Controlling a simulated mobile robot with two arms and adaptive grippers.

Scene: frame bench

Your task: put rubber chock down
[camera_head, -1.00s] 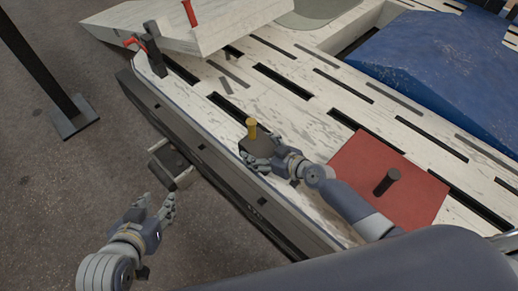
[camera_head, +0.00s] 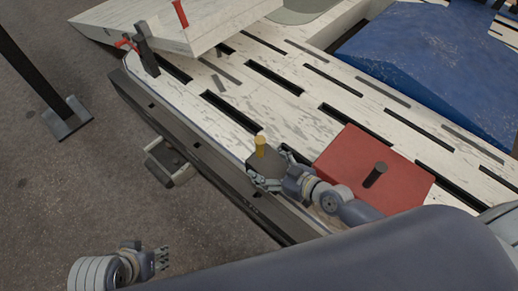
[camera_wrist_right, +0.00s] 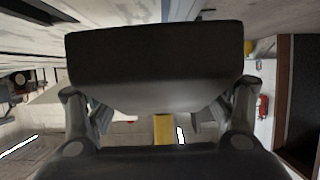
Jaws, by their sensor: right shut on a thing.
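The rubber chock (camera_head: 267,162) is a dark block with a yellow peg standing up from its top. My right gripper (camera_head: 273,178) is shut on it at the front edge of the pale slotted bench (camera_head: 228,137). In the right wrist view the chock (camera_wrist_right: 155,65) fills the space between the fingers, and part of the yellow peg shows below it. I cannot tell whether its underside touches the bench. My left gripper (camera_head: 160,259) is empty over the floor at the lower left, its fingers apart.
A red mat (camera_head: 335,160) with a black peg (camera_head: 375,175) lies just right of the right gripper. A blue sloped piece (camera_head: 430,65) is at the back right. A black clamp with a red handle (camera_head: 146,50) stands at the bench's far left. A bracket (camera_head: 170,163) juts from the bench's side.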

